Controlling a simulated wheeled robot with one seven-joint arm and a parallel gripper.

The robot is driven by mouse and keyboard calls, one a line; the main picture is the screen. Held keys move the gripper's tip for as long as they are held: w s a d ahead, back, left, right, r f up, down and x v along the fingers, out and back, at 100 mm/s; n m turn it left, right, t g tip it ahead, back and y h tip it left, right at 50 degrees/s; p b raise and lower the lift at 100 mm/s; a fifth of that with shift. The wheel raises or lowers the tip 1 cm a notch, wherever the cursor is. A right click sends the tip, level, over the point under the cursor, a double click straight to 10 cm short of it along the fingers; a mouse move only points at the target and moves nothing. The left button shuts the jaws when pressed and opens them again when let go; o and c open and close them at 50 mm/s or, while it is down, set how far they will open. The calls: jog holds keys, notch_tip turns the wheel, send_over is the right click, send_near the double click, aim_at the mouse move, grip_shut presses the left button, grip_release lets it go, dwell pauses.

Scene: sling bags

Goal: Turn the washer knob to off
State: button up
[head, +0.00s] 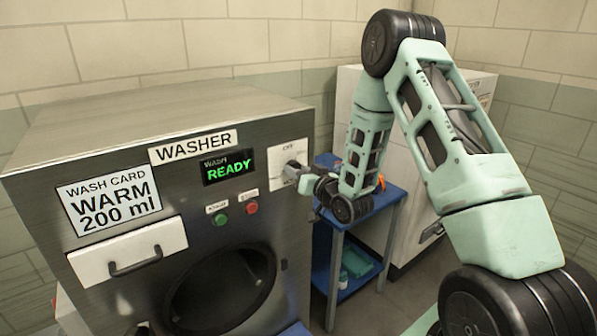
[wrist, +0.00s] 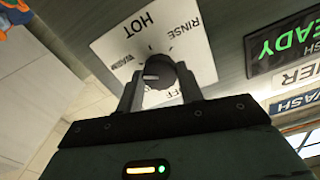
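The washer (head: 150,150) is a dark metal machine at the left of the head view. Its dark round knob (wrist: 162,72) sits on a white dial plate (wrist: 110,47) in the wrist view, with HOT, RINSE, WARM and partly hidden OFF labels. A pale mark on the knob faces left in that view, below the WARM label. My gripper (wrist: 160,82) has one finger on each side of the knob, very close to it; whether both fingers touch it is not clear. In the head view, my gripper (head: 306,178) is at the dial plate and partly hides the knob.
A display (head: 230,167) reads WASH READY. Green (head: 220,219) and red (head: 252,208) buttons sit below it. A white drawer (head: 128,252) is at lower left. A blue cart (head: 378,200) stands right of the washer, close under my arm, with a white cabinet (head: 412,235) behind it.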

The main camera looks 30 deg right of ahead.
jog(key=shift+f+n+b, duration=0.15)
jog(key=shift+n+b, duration=0.15)
jog(key=shift+b, duration=0.3)
jog(key=n+b, duration=2.3)
jog(key=b, duration=1.2)
jog(key=shift+n+b, duration=0.3)
jog(key=shift+b, duration=0.05)
jog(key=o, duration=1)
